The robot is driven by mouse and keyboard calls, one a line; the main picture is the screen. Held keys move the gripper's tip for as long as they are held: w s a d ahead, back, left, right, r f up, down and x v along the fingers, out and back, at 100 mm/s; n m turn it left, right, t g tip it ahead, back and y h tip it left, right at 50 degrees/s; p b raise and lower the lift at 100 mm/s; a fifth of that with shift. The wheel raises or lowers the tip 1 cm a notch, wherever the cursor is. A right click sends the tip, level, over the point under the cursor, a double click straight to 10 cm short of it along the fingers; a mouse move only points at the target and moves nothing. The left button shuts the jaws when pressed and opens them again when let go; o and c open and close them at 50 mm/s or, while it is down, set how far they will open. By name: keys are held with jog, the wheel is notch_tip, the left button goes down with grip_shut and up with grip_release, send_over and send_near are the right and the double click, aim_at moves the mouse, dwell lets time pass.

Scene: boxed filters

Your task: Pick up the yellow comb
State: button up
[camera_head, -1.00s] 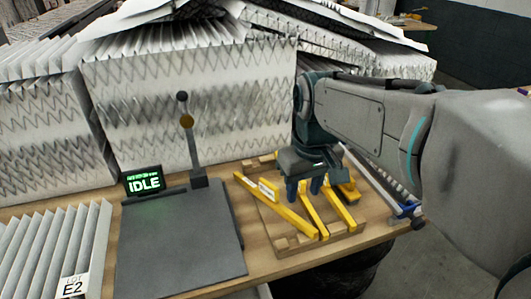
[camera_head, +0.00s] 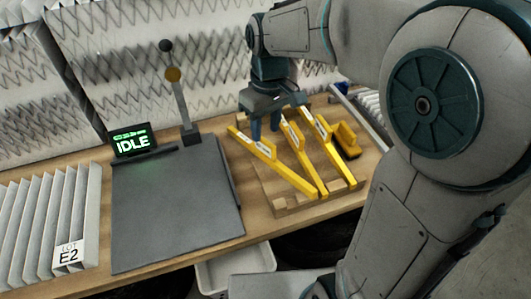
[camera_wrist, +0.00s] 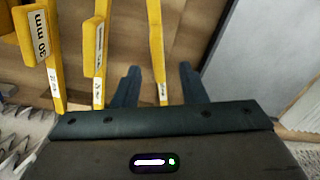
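Several yellow pieces lie on a wooden rack. Three are long bars: a left bar (camera_head: 275,165), a middle bar (camera_head: 308,155) and a right bar (camera_head: 335,160). A shorter yellow piece with a dark underside (camera_head: 345,137) lies at the right. I cannot tell which one is the comb. My gripper (camera_head: 277,122) is open over the far end of the rack. In the wrist view, a thin yellow bar (camera_wrist: 158,45) shows between the spread fingers (camera_wrist: 158,85), apparently untouched. A label reading 30 mm (camera_wrist: 40,35) is on a piece at the left.
A dark flat plate (camera_head: 175,210) with a post and an IDLE display (camera_head: 132,142) stands left of the rack (camera_head: 275,200). Pleated filters stand behind and at the left, one marked E2 (camera_head: 67,250). A white bin (camera_head: 237,270) is below the bench edge.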

aim_at(267, 141)
notch_tip(267, 141, down, 5)
jog(key=shift+s+d+f, duration=0.1)
jog(key=shift+s, duration=0.05)
grip_shut()
jog(key=shift+r, duration=0.2)
